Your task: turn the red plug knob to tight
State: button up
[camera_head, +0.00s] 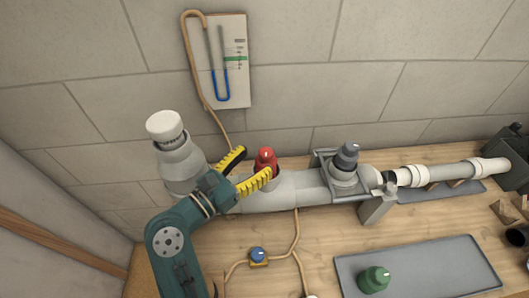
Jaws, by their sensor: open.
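The red plug knob (265,160) stands upright on top of the grey-white pipe (300,187), left of the middle of the camera_head view. My gripper (255,167) has yellow-and-black striped fingers and comes in from the left. Its fingers are apart, and one shows on the far left side of the red knob while the other passes in front of its lower part. The knob seems to be between or close to the fingers. I cannot tell whether they touch it. The knob's lower part is partly hidden by the near finger.
A grey knob (346,157) sits on a bracketed pipe fitting to the right. A manometer board (221,62) with a blue U-tube hangs on the wall. A green knob (374,279) rests on a grey mat (440,262). A small blue valve (257,255) lies on the wooden bench.

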jog(key=v, duration=0.8)
jog(key=shift+d, duration=0.1)
